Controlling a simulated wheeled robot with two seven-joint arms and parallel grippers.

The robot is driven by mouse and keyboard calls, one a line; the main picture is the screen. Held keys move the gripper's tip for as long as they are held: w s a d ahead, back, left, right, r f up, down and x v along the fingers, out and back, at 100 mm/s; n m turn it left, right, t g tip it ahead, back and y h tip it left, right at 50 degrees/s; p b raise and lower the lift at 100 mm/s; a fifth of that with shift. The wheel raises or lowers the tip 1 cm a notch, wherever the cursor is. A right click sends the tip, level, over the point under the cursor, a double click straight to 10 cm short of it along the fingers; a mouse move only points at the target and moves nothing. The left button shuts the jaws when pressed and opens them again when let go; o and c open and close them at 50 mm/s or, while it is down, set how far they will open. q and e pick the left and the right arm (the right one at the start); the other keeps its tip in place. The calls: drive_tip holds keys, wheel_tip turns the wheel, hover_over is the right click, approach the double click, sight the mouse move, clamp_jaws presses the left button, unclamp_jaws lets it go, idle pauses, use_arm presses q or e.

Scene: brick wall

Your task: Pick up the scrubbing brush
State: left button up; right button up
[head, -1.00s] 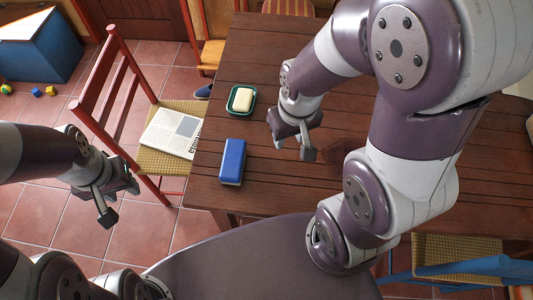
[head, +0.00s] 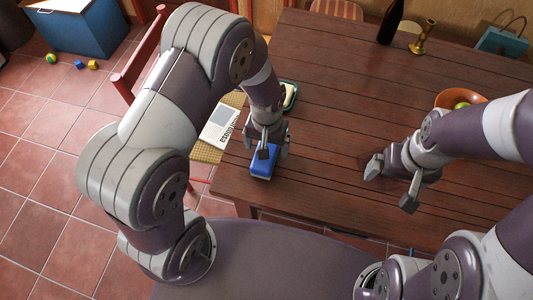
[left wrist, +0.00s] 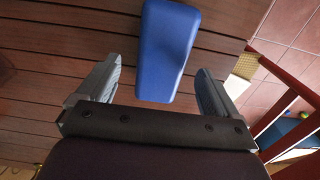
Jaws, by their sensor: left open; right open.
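The scrubbing brush (head: 262,166) is a blue block lying on the wooden table near its left front edge. In the head view my left gripper (head: 266,150) is over its far end and hides part of it. In the left wrist view the brush (left wrist: 167,50) lies ahead, its near end between the two open fingers (left wrist: 160,92), with a gap on each side. I cannot tell how far below the fingers it is. My right gripper (head: 392,188) is open and empty above the table, to the right of the brush.
A green soap dish with pale soap (head: 289,95) sits just behind my left gripper. A chair with a newspaper (head: 222,125) stands at the table's left edge. A bottle (head: 391,22), a brass candlestick (head: 424,37) and an orange bowl (head: 459,98) stand farther back. The table's middle (head: 345,110) is clear.

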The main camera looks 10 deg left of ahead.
use_arm(q)
wheel_tip(320, 180, down, 4)
drive_tip(key=shift+s+a+r, duration=0.1)
drive_tip(key=c, duration=1.1)
drive_tip(key=shift+r, duration=0.1)
drive_tip(key=r, duration=0.4)
drive_tip(key=shift+d+r, duration=0.15)
drive_tip(key=shift+d, duration=0.15)
drive_tip(key=w+d+r, duration=0.3)
drive_tip(key=d+r, duration=0.3)
drive_tip(key=d, duration=0.4)
drive_tip(key=shift+w+d+r+b, duration=0.2)
drive_tip(key=shift+d+r+b, duration=0.1)
drive_tip(key=shift+b, duration=0.15)
